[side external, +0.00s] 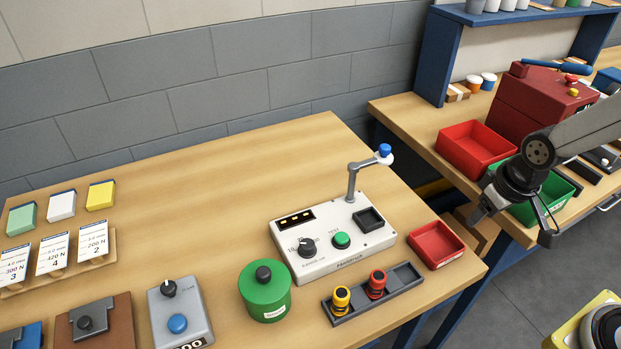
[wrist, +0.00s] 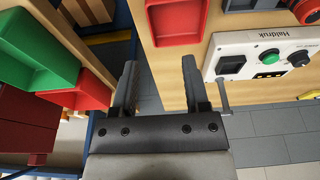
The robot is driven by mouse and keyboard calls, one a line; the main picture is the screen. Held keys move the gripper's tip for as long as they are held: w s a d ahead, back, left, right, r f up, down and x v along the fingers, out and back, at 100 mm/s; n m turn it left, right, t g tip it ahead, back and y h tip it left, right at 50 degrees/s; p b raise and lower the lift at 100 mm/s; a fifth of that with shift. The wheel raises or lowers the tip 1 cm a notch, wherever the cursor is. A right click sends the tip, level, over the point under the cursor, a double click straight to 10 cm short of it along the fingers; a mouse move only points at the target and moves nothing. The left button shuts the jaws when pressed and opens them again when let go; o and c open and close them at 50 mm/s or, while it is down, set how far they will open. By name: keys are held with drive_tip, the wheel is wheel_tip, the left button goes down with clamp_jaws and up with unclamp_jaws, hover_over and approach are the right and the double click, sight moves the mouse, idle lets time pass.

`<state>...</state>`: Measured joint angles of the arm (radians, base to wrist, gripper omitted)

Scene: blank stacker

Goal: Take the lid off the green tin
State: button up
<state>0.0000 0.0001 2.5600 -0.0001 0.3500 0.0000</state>
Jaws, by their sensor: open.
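The green tin (side external: 265,301) stands upright near the front of the wooden table in the side external view. Its green lid (side external: 253,282), with a black knob (side external: 264,273) on top, sits on it. My gripper (side external: 512,222) is far to the right of the tin, by the green bin on the other bench. In the wrist view my gripper (wrist: 159,66) shows two dark fingers spread apart with nothing between them. The tin is not seen in the wrist view.
A white control box (side external: 330,258) with a raised blue-tipped lever (side external: 352,180) stands right of the tin. A grey rack (side external: 403,277) with yellow and red knobbed pieces and a red tray (side external: 436,245) are also near. A grey box (side external: 180,318) stands left of the tin.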

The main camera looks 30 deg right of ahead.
drive_tip(key=shift+o, duration=1.4)
drive_tip(key=n+g+y, duration=0.3)
drive_tip(key=n+y, duration=0.2)
drive_tip(key=n, duration=1.5)
approach(264, 271)
drive_tip(key=f, duration=0.1)
drive_tip(key=shift+a+x, duration=0.25)
drive_tip(key=shift+x, duration=1.4)
drive_tip(key=shift+h, duration=0.3)
drive_tip(key=shift+x, duration=2.45)
